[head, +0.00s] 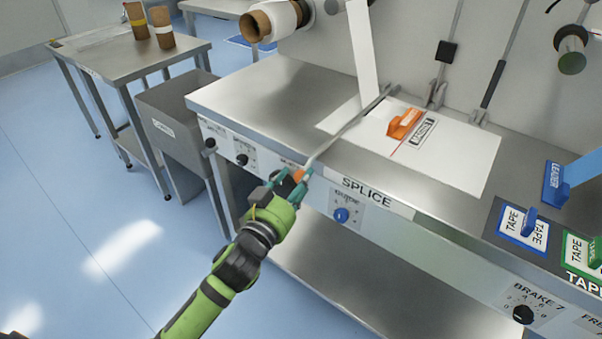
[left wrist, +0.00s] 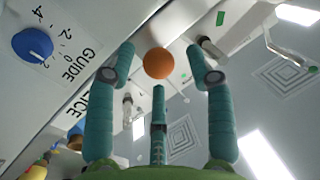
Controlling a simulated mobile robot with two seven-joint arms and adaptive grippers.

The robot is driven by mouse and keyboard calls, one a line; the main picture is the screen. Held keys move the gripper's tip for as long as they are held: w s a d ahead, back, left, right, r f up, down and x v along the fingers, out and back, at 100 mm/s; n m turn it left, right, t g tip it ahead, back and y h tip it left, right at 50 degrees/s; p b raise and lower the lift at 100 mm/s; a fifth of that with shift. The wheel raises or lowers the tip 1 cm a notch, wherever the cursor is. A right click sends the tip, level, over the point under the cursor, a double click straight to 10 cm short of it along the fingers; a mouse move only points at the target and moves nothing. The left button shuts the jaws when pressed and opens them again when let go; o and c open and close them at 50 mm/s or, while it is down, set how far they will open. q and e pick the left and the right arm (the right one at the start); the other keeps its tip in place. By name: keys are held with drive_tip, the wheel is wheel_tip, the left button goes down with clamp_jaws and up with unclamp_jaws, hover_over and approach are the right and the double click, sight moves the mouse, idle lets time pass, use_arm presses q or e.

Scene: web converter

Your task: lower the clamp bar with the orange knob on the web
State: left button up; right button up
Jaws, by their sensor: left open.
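The clamp bar (head: 345,128) is a thin metal rod running from the back of the bench to its front edge by the SPLICE label. Its orange knob (head: 299,175) is at the front end. My left gripper (head: 293,182) is at this knob, its teal fingers open. In the left wrist view, the orange knob (left wrist: 158,63) shows between the spread fingertips of my left gripper (left wrist: 158,72), with gaps on both sides. The white web (head: 364,55) hangs as a strip down to the bench behind the bar. My right gripper is not in view.
An orange piece (head: 404,123) lies on a white sheet (head: 455,160) right of the bar. A blue guide knob (head: 341,215) is on the front panel below. Tape pads (head: 522,226) are at right. The bench top (head: 265,100) left of the bar is clear.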

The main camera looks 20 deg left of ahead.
use_arm(q)
drive_tip(key=shift+w+d, duration=0.2)
drive_tip(key=shift+w, duration=1)
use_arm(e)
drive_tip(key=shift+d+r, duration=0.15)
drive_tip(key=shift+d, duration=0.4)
